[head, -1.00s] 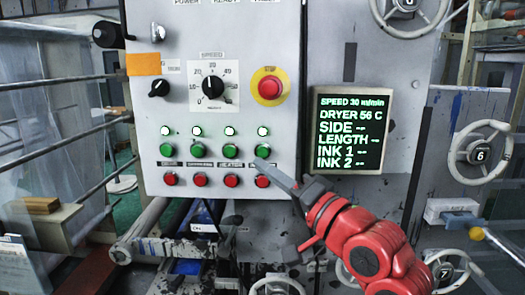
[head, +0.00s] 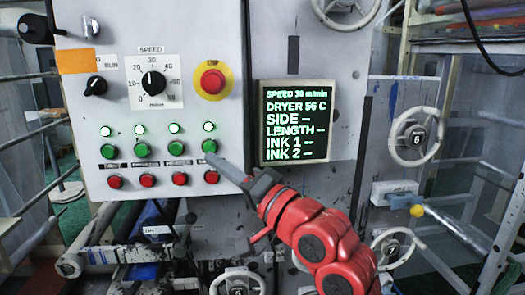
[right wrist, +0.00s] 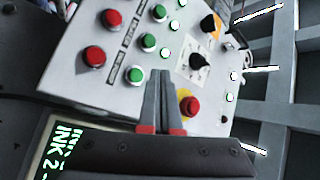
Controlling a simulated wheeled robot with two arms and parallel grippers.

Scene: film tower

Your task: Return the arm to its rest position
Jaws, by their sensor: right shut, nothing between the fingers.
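My right gripper (head: 217,160) reaches in from the lower right in the head view, on a red arm. Its grey fingers are shut and empty, with the tips just below and right of the rightmost green button (head: 209,146). Whether the tips touch the panel cannot be told. In the right wrist view, the shut fingers (right wrist: 164,76) point at the control panel, close to a green button (right wrist: 137,74) and the emergency stop (right wrist: 190,105). My left gripper is not in view.
The grey control panel (head: 118,62) carries a row of lit lamps, green buttons and red buttons, plus a speed dial (head: 153,84). A display (head: 296,122) reads speed 30 m/min and dryer 56 C. Handwheels (head: 416,141) and a white box (head: 394,192) stand at the right.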

